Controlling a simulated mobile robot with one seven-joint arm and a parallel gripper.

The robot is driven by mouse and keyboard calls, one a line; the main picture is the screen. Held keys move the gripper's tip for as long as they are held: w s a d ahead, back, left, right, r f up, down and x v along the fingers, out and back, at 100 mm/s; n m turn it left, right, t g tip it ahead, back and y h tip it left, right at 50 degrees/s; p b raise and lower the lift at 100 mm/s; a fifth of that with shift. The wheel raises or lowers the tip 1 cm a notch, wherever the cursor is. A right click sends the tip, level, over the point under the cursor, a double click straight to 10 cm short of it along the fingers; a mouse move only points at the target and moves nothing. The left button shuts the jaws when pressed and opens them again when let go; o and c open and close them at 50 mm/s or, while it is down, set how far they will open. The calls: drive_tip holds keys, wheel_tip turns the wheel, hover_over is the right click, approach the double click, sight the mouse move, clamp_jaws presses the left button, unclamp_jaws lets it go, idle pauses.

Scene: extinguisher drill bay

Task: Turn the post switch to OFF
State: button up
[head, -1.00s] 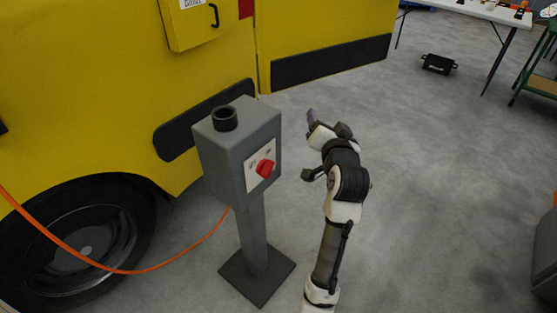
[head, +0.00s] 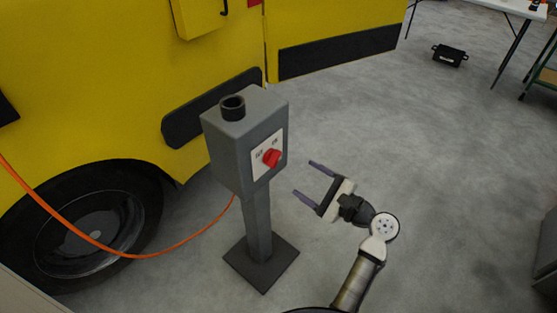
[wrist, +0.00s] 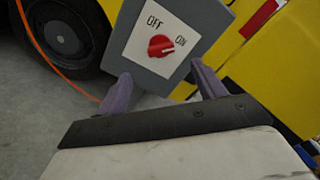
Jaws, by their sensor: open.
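The post switch is a red knob (head: 272,158) on a white plate (head: 259,164) on the front of a grey box (head: 228,155) on a post. In the wrist view the red knob (wrist: 160,46) sits between the printed words OFF, upper left, and ON, right. A pale mark on the knob seems to face ON. My gripper (head: 303,178) is open and empty, right of the box and apart from it, its fingers toward the panel. In the wrist view my gripper's fingers (wrist: 160,72) frame the panel's lower part, with the knob beyond the tips.
A yellow vehicle (head: 100,75) with a dark wheel (head: 92,235) stands behind the post. An orange hose (head: 150,257) hangs to its left. A black cup-like piece (head: 232,108) tops the box.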

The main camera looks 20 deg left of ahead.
sight(277, 161)
drive_tip(key=p+x, duration=0.1)
drive_tip(key=x, duration=0.9)
drive_tip(key=shift+w+a+p, duration=0.15)
drive_tip(key=shift+a+p, duration=0.2)
drive_tip(key=shift+a, duration=0.05)
drive_tip(key=c, duration=1)
